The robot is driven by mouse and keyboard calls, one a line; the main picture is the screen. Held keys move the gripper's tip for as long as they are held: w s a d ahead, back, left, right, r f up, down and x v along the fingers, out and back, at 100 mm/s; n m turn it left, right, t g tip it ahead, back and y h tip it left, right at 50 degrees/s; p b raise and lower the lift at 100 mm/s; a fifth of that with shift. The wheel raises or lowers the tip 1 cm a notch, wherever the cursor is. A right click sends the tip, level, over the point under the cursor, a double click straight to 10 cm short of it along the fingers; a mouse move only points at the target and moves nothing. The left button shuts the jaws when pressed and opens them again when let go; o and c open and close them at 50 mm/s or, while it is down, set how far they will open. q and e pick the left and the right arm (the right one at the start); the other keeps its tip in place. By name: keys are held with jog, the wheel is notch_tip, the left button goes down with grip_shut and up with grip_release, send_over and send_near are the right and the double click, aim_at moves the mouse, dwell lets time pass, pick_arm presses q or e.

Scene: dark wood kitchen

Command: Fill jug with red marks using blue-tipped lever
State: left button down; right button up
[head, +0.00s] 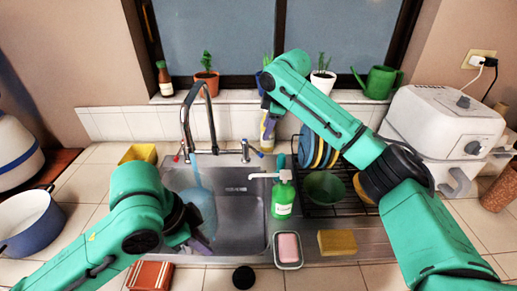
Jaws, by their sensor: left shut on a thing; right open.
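A translucent blue jug (201,208) is in the left part of the sink, below the tap spout (187,148). A pale blue stream (195,172) runs between the spout and the jug. Red marks on the jug cannot be made out. My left gripper (200,241) is shut on the jug at its near right side; the arm partly hides the jug. The blue-tipped lever (257,153) is to the right of the tap, and a red-tipped lever (180,156) is to its left. My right gripper (267,106) is open, above and behind the blue-tipped lever and apart from it.
A green soap bottle (283,197) stands at the sink's right edge, beside a dish rack (345,205) with plates and a bowl. A yellow box (139,154) is left of the sink. The right part of the basin (240,215) is clear.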

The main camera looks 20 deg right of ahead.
aim_at(258, 150)
jog(key=w+f+m, duration=0.1)
jog(key=f+m, duration=0.2)
jog(key=w+a+f+m, duration=0.1)
jog(key=f+m, duration=0.3)
jog(key=w+f+m, duration=0.2)
jog(key=f+m, duration=0.1)
jog(key=f, duration=0.1)
jog(key=shift+w+a+m, duration=0.1)
jog(key=shift+a+m, duration=0.05)
jog(key=shift+m, duration=0.15)
grip_shut()
dwell(1.1)
